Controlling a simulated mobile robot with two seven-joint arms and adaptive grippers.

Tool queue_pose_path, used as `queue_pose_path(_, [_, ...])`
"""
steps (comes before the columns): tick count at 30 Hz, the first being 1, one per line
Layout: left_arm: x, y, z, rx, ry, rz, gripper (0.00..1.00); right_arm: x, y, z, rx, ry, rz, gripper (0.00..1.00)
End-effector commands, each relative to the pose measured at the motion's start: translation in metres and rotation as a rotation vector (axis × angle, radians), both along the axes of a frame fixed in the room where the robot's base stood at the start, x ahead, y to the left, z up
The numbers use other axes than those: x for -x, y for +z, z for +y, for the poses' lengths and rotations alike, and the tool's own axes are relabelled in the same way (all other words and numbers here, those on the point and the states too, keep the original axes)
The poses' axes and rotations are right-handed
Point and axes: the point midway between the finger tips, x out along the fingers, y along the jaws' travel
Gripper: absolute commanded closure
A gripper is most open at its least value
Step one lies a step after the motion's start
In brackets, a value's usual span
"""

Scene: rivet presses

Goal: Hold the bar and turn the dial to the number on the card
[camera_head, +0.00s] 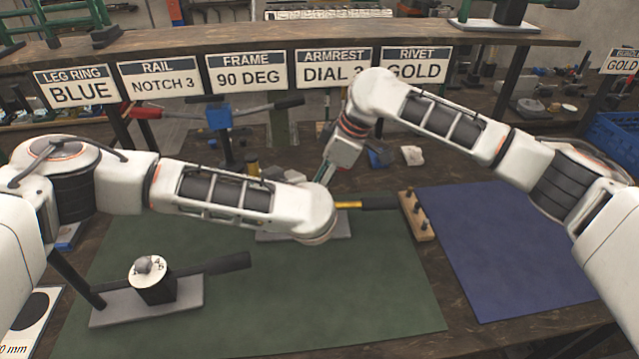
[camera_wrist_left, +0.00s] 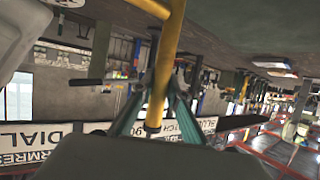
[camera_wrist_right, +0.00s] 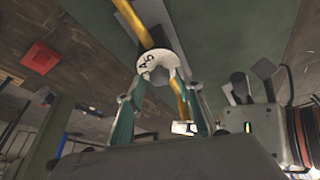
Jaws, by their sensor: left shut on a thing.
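A yellow bar with a black grip shows in the head view (camera_head: 349,205), partly hidden behind my left arm. In the left wrist view my left gripper (camera_wrist_left: 160,88) is shut on the yellow bar (camera_wrist_left: 170,42). The head view hides this gripper. In the right wrist view a white dial (camera_wrist_right: 145,62) with numbers, 4 and 5 readable, has a grey knob (camera_wrist_right: 158,75). My right gripper (camera_wrist_right: 158,84) is open, its fingers on either side of the knob; contact is unclear. It shows in the head view (camera_head: 327,182). The armrest card (camera_head: 333,70) reads DIAL 3, its right edge covered by my right arm.
A second dial (camera_head: 149,270) on a black block with a dark lever stands on a grey plate at front left. A wooden peg block (camera_head: 417,216) stands between the green mat (camera_head: 350,300) and the blue mat (camera_head: 510,250). Other cards hang along the shelf.

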Motion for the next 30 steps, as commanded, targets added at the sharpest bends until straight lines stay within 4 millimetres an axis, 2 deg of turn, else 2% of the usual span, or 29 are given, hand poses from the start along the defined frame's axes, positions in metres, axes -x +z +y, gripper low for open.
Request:
queue_pose_path(1, [-0.0001, 0.0002, -0.0003, 0.0, -0.001, -0.001, 1.0, 0.0, 0.0002, 0.0, 0.0, 0.0, 0.0, 0.81])
queue_pose_path(3, [-0.0001, 0.0002, -0.0003, 0.0, -0.001, -0.001, 1.0, 0.0, 0.0002, -0.0001, 0.0, 0.0, 0.0, 0.99])
queue_pose_path(17, [0.0, 0.0003, -0.0004, 0.0, -0.001, -0.001, 1.0, 0.0007, 0.0004, 0.0002, 0.002, -0.068, -0.001, 0.99])
queue_pose_path(30, [0.0, 0.0003, -0.0004, 0.0, -0.001, 0.0, 1.0, 0.0033, 0.0014, 0.0019, 0.002, -0.417, -0.003, 0.99])
